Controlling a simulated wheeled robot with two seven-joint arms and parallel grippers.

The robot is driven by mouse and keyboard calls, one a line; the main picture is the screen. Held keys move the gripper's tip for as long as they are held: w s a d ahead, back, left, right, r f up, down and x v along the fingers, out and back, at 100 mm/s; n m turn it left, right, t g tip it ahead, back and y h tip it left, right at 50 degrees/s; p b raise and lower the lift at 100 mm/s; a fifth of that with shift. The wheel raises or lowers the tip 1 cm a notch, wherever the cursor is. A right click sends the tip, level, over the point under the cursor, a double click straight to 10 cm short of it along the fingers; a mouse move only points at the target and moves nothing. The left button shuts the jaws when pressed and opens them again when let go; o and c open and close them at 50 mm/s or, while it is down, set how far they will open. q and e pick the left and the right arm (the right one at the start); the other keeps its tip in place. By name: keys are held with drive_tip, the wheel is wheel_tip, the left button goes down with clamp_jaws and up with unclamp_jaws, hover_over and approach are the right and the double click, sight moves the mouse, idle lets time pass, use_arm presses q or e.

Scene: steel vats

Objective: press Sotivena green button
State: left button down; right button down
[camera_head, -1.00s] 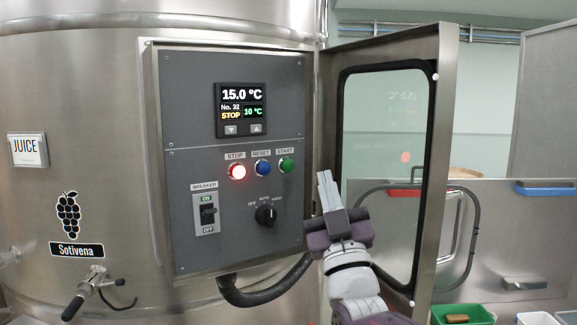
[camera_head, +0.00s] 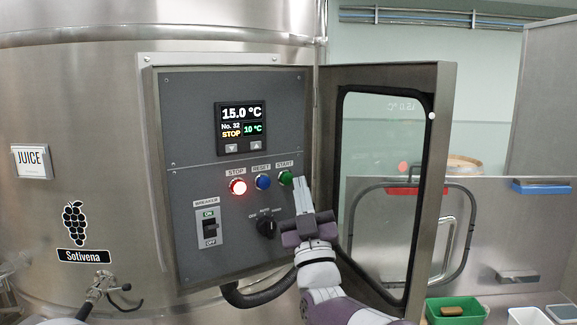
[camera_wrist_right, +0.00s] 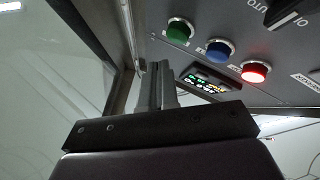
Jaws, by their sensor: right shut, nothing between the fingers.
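The green START button (camera_head: 286,178) sits on the grey control panel of the Sotivena vat, right of the blue RESET button (camera_head: 263,182) and the lit red STOP button (camera_head: 238,187). My right gripper (camera_head: 302,182) is shut and empty, its fingertips just right of and slightly below the green button in the head view. In the right wrist view the green button (camera_wrist_right: 180,31) shows whole, above the shut fingers (camera_wrist_right: 157,68), with a gap in the picture. I cannot tell whether they touch the panel. My left gripper is not in view.
The display (camera_head: 241,127) reads 15.0 °C and STOP. The panel's windowed door (camera_head: 440,150) stands open to the right, close to my right arm. A black selector knob (camera_head: 266,226) and breaker switch (camera_head: 210,228) sit below the buttons. A green bin (camera_head: 436,313) stands lower right.

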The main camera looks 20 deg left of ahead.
drive_tip(key=shift+w+a, duration=0.4)
drive_tip(key=shift+a, duration=0.1)
drive_tip(key=shift+f, duration=0.1)
idle(1.6)
drive_tip(key=shift+w+a, duration=0.3)
drive_tip(key=shift+w+a, duration=0.2)
drive_tip(key=shift+a, duration=0.05)
idle(1.0)
drive_tip(key=s+d+b, duration=0.1)
drive_tip(key=b, duration=0.1)
drive_tip(key=shift+d+b, duration=0.1)
drive_tip(key=shift+b, duration=0.3)
